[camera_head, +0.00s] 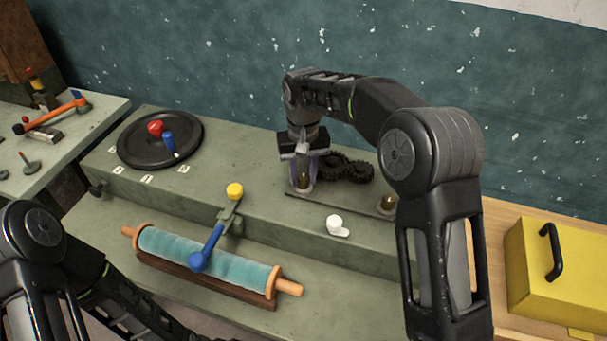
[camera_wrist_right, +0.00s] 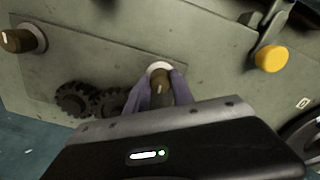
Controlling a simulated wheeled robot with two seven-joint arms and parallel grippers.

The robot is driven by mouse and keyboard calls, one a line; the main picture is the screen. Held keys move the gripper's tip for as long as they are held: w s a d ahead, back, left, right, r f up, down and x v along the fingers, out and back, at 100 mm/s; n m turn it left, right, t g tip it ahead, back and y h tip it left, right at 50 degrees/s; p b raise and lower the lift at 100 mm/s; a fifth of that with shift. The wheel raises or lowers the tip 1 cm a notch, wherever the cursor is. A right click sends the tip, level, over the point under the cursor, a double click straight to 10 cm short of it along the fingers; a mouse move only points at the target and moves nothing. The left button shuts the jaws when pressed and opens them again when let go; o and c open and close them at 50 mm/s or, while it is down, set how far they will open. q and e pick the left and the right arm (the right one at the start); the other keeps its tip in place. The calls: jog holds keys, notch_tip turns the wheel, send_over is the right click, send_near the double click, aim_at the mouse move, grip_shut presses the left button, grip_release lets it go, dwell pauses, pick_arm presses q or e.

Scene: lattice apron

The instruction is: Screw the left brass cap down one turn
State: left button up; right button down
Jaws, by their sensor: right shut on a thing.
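The left brass cap (camera_head: 304,182) stands upright on a pale round collar on the flat plate in the head view. My right gripper (camera_head: 304,174) points straight down over it, with its purple fingers on either side of the cap. In the right wrist view, the gripper (camera_wrist_right: 160,92) is shut on the cap (camera_wrist_right: 159,80), and the pale collar shows just beyond the fingertips. The right brass cap (camera_head: 388,203) stands apart at the plate's other end and also shows in the wrist view (camera_wrist_right: 18,40). My left arm is at the lower left, with its gripper out of sight.
Dark gears (camera_head: 347,168) sit on the plate between the caps, close to my right gripper. A white knob (camera_head: 336,225), a yellow-knobbed lever (camera_head: 235,190), a teal roller (camera_head: 205,259) and a black disc (camera_head: 130,145) are nearby. A yellow box (camera_head: 560,285) stands at the right.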

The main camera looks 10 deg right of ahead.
jog(key=m, duration=0.5)
jog(key=shift+m, duration=0.3)
jog(key=m, duration=0.4)
jog(key=shift+p, duration=0.4)
jog(key=m, duration=0.5)
jog(key=shift+w+a+r+p, duration=0.1)
jog(key=shift+p, duration=0.25)
jog(key=m+p, duration=0.1)
jog(key=m, duration=0.3)
jog(key=shift+m, duration=0.3)
jog(key=m+p, duration=0.2)
jog(key=m, duration=0.4)
jog(key=shift+w, duration=0.1)
jog(key=m+p, duration=0.2)
jog(key=m, duration=0.3)
jog(key=shift+m, duration=0.4)
jog(key=m+p, duration=0.1)
jog(key=m, duration=0.2)
jog(key=shift+m+p, duration=0.3)
jog(key=shift+m, duration=1.9)
